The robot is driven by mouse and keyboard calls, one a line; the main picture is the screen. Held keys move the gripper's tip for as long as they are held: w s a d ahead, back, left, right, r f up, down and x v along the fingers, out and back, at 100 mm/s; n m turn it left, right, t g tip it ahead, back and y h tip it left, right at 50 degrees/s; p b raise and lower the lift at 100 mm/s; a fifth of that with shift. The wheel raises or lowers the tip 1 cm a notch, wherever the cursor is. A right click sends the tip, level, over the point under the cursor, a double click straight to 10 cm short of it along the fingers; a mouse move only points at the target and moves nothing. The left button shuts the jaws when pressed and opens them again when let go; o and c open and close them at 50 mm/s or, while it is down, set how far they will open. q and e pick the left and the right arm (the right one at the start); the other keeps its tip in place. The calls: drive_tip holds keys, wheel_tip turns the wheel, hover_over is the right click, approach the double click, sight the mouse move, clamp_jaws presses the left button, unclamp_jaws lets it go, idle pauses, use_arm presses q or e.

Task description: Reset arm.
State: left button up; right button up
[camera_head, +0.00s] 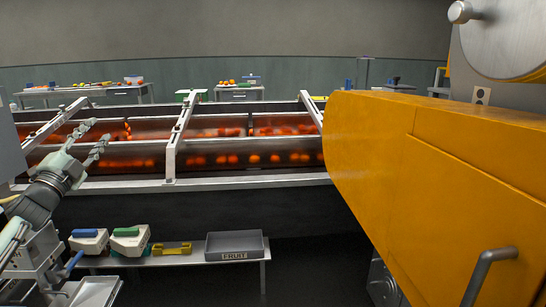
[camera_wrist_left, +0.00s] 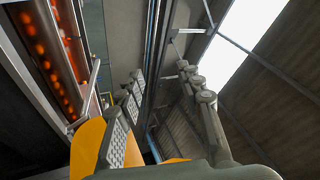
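My left gripper (camera_head: 100,130) is at the left of the head view, raised in front of the citrus extractor's long trough (camera_head: 245,163). Its two fingers are spread apart with nothing between them. In the left wrist view the same gripper (camera_wrist_left: 162,72) points up toward the roof, its fingers apart and empty. My right gripper is not in either view.
A low bench (camera_head: 190,260) below the trough holds a grey FRUIT tray (camera_head: 236,253), a yellow item (camera_head: 172,248) and two white boxes with blue and green tops. A large orange housing (camera_head: 440,170) fills the right. Oranges lie in the trough.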

use_arm(q)
drive_tip(key=a+f+n+g+y, duration=0.5)
drive_tip(key=a+f+n+y, duration=0.35)
drive_tip(key=a+n, duration=0.2)
drive_tip(key=s+a+f+n+g+y, duration=0.4)
drive_tip(key=f+g, duration=0.3)
drive_tip(key=f, duration=0.4)
drive_tip(key=s+d+f+g+h, duration=0.15)
drive_tip(key=s+d+f, duration=0.35)
drive_tip(key=f, duration=0.6)
drive_tip(key=s+d+f+g+h, duration=0.1)
drive_tip(key=s+d+f+h, duration=0.1)
drive_tip(key=s+d+f, duration=0.65)
drive_tip(key=s+d+f+g+h, duration=0.1)
drive_tip(key=s+d+f+h, duration=0.15)
drive_tip(key=f, duration=1.05)
drive_tip(key=s+d+f+g, duration=0.1)
drive_tip(key=s+d+f, duration=0.4)
drive_tip(key=s, duration=0.4)
drive_tip(key=s+d+f+g+h, duration=0.1)
drive_tip(key=s+d+f, duration=0.4)
drive_tip(key=s, duration=0.5)
drive_tip(key=s+d+f+g+h, duration=0.1)
drive_tip(key=s+d+f+g, duration=0.2)
drive_tip(key=s, duration=0.7)
wheel_tip(320, 180, down, 4)
drive_tip(key=shift+d+f, duration=0.1)
drive_tip(key=shift+d, duration=1.05)
